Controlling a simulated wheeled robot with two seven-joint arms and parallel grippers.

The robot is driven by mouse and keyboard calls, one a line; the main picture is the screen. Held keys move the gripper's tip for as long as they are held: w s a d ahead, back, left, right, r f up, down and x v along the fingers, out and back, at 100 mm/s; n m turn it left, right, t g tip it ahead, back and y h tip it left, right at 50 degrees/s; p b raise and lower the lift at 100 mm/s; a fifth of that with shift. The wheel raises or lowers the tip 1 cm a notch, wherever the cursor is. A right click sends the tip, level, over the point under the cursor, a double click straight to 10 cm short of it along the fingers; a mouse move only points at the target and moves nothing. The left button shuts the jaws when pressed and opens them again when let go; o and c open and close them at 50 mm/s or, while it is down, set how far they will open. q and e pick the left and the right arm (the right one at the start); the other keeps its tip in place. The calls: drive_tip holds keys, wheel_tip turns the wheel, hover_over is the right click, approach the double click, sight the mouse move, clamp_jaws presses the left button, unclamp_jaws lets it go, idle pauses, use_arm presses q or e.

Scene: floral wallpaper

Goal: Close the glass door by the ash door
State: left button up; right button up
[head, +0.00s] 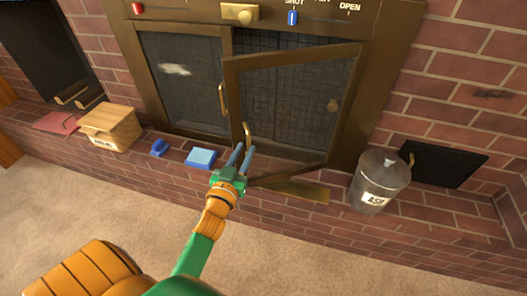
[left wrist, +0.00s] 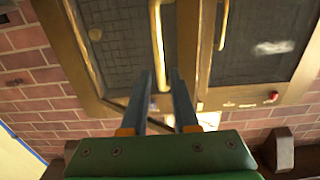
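The right glass door (head: 290,100) of the fireplace stands ajar, swung outward from its right side, nearest the black ash door (head: 440,163) in the brick. Its brass handle (head: 247,133) is on its free left edge. The left glass door (head: 185,85) looks shut. My left gripper (head: 241,148) is at the lower end of the right door's handle. In the left wrist view its blue fingers (left wrist: 163,75) are apart, with the handle (left wrist: 157,40) showing between them; contact is unclear. My right gripper is not in view.
A metal ash bucket (head: 378,183) stands on the brick hearth right of the open door. A wooden box (head: 110,125), a small blue object (head: 158,148) and a light-blue box (head: 201,158) are on the hearth to the left. The carpet in front is clear.

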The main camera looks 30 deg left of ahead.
sight(248, 144)
use_arm(q)
drive_tip(key=x, duration=0.4)
drive_tip(key=shift+w+a, duration=0.1)
drive_tip(key=shift+w, duration=0.05)
clamp_jaws()
idle(1.2)
